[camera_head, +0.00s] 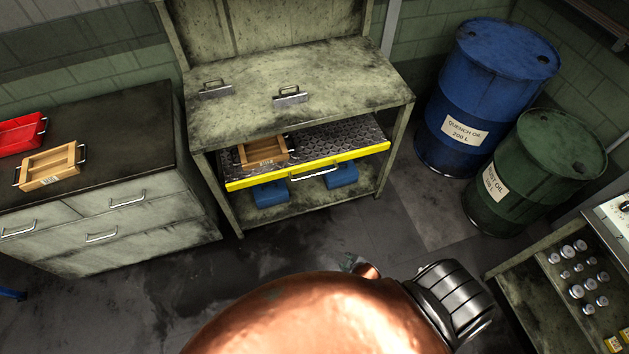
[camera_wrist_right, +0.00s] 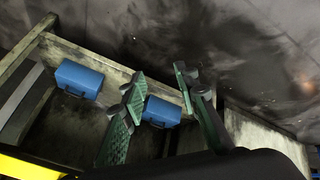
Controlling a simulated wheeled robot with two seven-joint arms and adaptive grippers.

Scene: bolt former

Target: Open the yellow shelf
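The yellow shelf (camera_head: 265,179) is a dark tread-plate shelf with a yellow front edge and a silver bar handle (camera_head: 314,172). It sits under the worktop of a worn bench; I cannot tell how far it is pulled out. A wooden tray (camera_head: 264,153) rests on its left part. In the right wrist view a piece of the yellow edge (camera_wrist_right: 24,167) shows at the lower left. My right gripper (camera_wrist_right: 158,78) is open, its two green-padded fingers apart with nothing between them. In the head view my copper-coloured arm hides most of it. My left gripper is not in view.
Two blue boxes (camera_head: 270,194) stand on the bench's lower shelf (camera_head: 300,207). A drawer cabinet (camera_head: 112,120) with a red tray (camera_head: 20,134) and another wooden tray (camera_head: 50,168) stands left. Blue (camera_head: 480,90) and green (camera_head: 530,170) drums stand right. Floor before the bench is clear.

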